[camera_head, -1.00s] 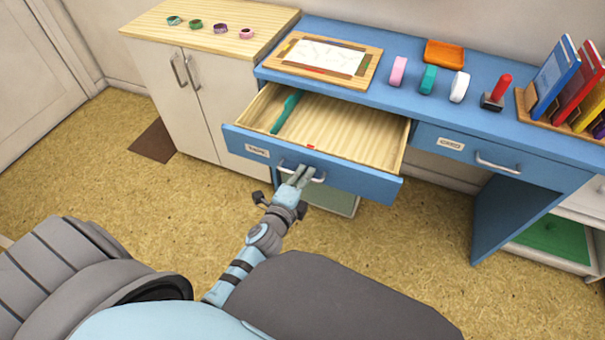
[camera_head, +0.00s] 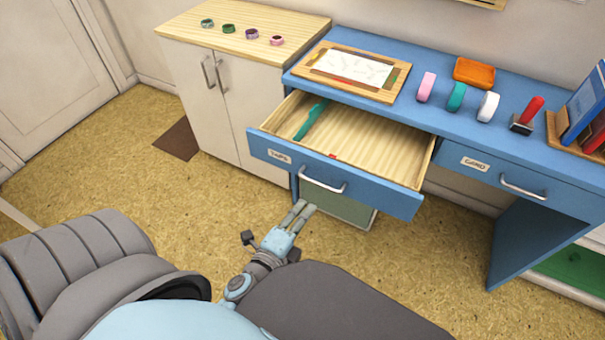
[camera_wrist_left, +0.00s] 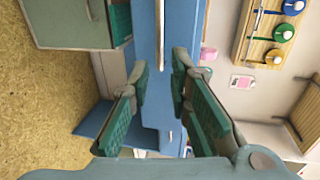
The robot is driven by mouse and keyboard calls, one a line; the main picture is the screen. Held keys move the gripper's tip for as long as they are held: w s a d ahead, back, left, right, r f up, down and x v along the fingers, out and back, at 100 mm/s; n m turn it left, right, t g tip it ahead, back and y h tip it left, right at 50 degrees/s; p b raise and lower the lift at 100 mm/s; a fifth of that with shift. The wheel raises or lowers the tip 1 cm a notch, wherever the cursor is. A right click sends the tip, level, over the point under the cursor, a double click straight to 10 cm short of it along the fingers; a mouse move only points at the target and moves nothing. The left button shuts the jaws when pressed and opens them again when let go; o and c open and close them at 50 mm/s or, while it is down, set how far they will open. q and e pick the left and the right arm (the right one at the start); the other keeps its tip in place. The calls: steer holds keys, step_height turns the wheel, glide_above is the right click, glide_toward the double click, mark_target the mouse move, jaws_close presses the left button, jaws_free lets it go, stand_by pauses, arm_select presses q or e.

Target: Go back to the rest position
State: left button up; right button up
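My left gripper (camera_head: 300,212) is in front of the blue desk's open left drawer (camera_head: 375,192), below and left of its silver handle (camera_head: 322,186) and apart from it. In the left wrist view, the two green-padded fingers of my left gripper (camera_wrist_left: 163,78) are spread with nothing between them, and the blue drawer front shows beyond. My right gripper is not in view.
The drawer juts out and holds a teal tool (camera_head: 310,122) and a small red item. A pale cabinet (camera_head: 245,95) stands left. The floor (camera_head: 110,160) at left is clear.

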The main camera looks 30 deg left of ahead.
arm_select(q)
steer(key=shift+f, duration=0.1)
stand_by(0.4)
steer(key=s+f+n+g+p, duration=0.4)
steer(key=s+f+n+g, duration=0.1)
steer(key=f, duration=0.7)
steer(key=s+a+f+n+g+p, duration=0.2)
steer(key=s+f+n+g, duration=0.2)
steer(key=s+f, duration=0.3)
steer(key=s+a+f+n+g+p, duration=0.2)
steer(key=s+f+n+g, duration=0.3)
steer(key=s, duration=1.3)
step_height(320, 180, down, 3)
steer(key=n+p, duration=0.1)
steer(key=n, duration=0.1)
steer(key=shift+s+n+h, duration=0.3)
steer(key=shift+h, duration=0.1)
steer(key=shift+a+f, duration=0.1)
